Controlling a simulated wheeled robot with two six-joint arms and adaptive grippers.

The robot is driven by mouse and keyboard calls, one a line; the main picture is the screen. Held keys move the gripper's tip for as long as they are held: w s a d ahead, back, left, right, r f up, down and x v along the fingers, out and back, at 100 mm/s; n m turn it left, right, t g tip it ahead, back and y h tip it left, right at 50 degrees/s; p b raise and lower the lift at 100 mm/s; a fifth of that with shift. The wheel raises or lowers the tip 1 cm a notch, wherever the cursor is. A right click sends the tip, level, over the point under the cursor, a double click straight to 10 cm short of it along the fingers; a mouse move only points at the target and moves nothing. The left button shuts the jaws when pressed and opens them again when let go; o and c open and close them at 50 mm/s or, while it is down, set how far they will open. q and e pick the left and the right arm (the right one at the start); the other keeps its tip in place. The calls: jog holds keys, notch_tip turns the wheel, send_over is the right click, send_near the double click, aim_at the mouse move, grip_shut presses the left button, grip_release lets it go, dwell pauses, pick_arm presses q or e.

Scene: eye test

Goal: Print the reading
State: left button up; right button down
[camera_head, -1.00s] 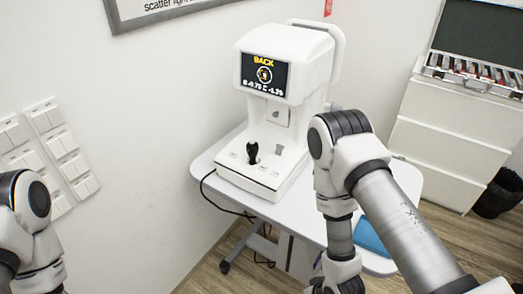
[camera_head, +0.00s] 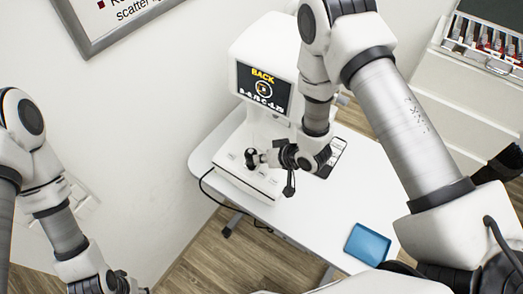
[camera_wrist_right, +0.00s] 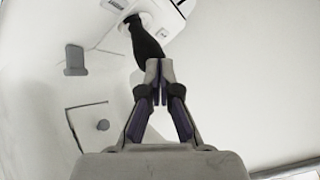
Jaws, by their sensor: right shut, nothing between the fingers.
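The white eye-test machine (camera_head: 275,48) stands on a white table. Its dark screen (camera_head: 263,88) shows "BACK" in yellow above a ring and a line of figures, partly blurred. A black joystick (camera_head: 250,158) rises from its base (camera_head: 236,172), with small marks around it too small to read. My right gripper (camera_head: 268,158) is shut and empty, its tips right by the joystick. In the right wrist view the shut fingertips (camera_wrist_right: 158,70) overlap the lower end of the joystick (camera_wrist_right: 146,40); I cannot tell whether they touch. My left gripper (camera_head: 105,284) is partly cut off at the bottom edge.
A blue tray (camera_head: 368,243) lies on the right part of the table (camera_head: 320,215). A dark flat panel (camera_head: 332,158) shows beside my right wrist. A white cabinet with a lens case (camera_head: 484,42) stands at the back right. A framed chart (camera_head: 120,15) hangs on the wall.

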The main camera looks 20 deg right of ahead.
aim_at(263, 176)
jog(key=f+b, duration=0.6)
jog(key=shift+d+f, duration=0.1)
jog(key=shift+d, duration=0.2)
jog(key=shift+f+b, duration=0.2)
jog(key=shift+b, duration=0.15)
pick_arm(q)
jog(key=f, duration=0.2)
jog(key=s+f, duration=0.1)
jog(key=f, duration=0.2)
jog(key=shift+a+f, duration=0.15)
jog(key=shift+a, duration=0.05)
pick_arm(e)
jog(key=shift+r, duration=0.1)
pick_arm(q)
jog(key=shift+f, duration=0.1)
dwell(0.5)
jog(key=shift+f+b, duration=0.25)
jog(key=shift+b, duration=0.05)
pick_arm(e)
jog(key=shift+f, duration=0.45)
